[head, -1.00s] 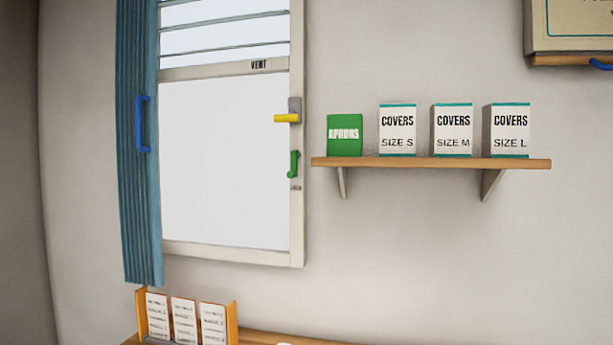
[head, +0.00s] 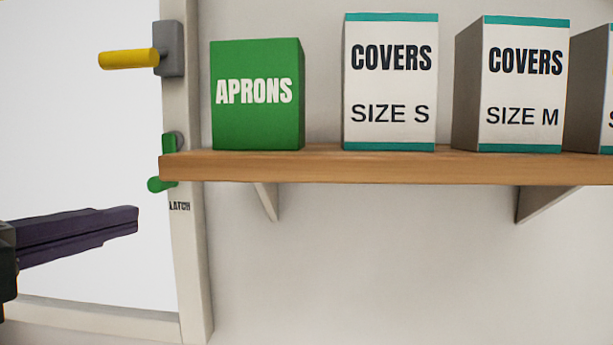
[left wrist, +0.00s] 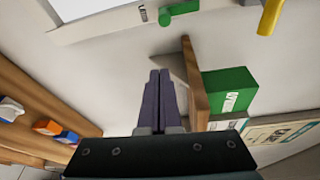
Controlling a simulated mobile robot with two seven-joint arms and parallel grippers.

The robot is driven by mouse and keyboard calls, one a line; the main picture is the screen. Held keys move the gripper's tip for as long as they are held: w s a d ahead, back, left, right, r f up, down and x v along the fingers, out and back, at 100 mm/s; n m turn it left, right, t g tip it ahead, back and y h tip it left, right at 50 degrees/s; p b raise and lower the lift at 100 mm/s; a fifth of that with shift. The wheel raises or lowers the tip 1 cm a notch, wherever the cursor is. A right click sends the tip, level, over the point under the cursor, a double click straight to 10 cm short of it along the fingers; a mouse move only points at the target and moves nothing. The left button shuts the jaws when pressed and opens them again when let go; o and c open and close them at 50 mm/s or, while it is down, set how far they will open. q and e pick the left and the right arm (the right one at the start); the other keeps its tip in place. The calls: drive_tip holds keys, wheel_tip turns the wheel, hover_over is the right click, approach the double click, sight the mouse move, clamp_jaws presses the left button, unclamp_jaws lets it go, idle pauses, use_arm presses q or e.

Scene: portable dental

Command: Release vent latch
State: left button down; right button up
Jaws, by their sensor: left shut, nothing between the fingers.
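The green vent latch (head: 165,170) is on the right stile of the window frame, above the word LATCH. In the left wrist view the fingers (left wrist: 160,76) point up toward the window frame. My right gripper is not in view.
A yellow handle (head: 130,59) sits above the latch. A wooden shelf (head: 380,167) begins right beside the latch and bears a green aprons box (head: 257,125) and several covers boxes. A wooden surface with small coloured items (left wrist: 48,127) shows at left in the wrist view.

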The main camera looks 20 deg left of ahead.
use_arm(q)
drive_tip(key=shift+w+d+r+m+h, duration=0.1)
drive_tip(key=shift+w+r+m+h, duration=0.2)
drive_tip(key=shift+w+r, duration=0.15)
drive_tip(key=shift+f, duration=0.1)
drive_tip(key=w+a+p, duration=0.1)
drive_tip(key=w+a, duration=0.2)
drive_tip(key=w, duration=0.6)
idle(0.4)
